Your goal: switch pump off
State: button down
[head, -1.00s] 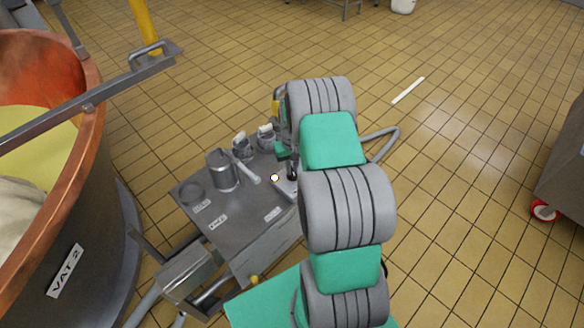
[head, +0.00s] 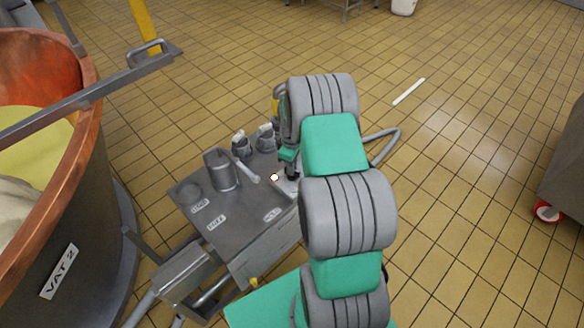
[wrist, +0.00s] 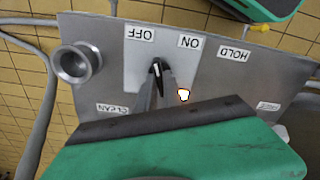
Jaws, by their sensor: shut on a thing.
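The pump switch (wrist: 157,69) is a small black knob with a white mark. In the wrist view it stands on a pale plate on the metal panel, just below the OFF label (wrist: 139,33) and the ON label (wrist: 190,41). Its white mark points up towards the gap between them, nearer OFF. My gripper (wrist: 160,84) is shut on the knob, with a grey finger on each side. A small lamp (wrist: 183,94) glows beside it and also shows in the head view (head: 274,177). In the head view my arm partly hides my gripper (head: 292,172) and the knob.
The cart top (head: 235,225) carries a metal cup (head: 220,170) and several fittings. A round metal port (wrist: 76,63) stands left of the switch in the wrist view. The copper vat (head: 90,150) rises at the left. The tiled floor at the right is mostly clear.

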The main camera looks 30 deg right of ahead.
jog(key=shift+n, duration=0.7)
jog(key=c, duration=1.5)
grip_release()
notch_tip(320, 180, up, 8)
jog(key=shift+f, duration=0.1)
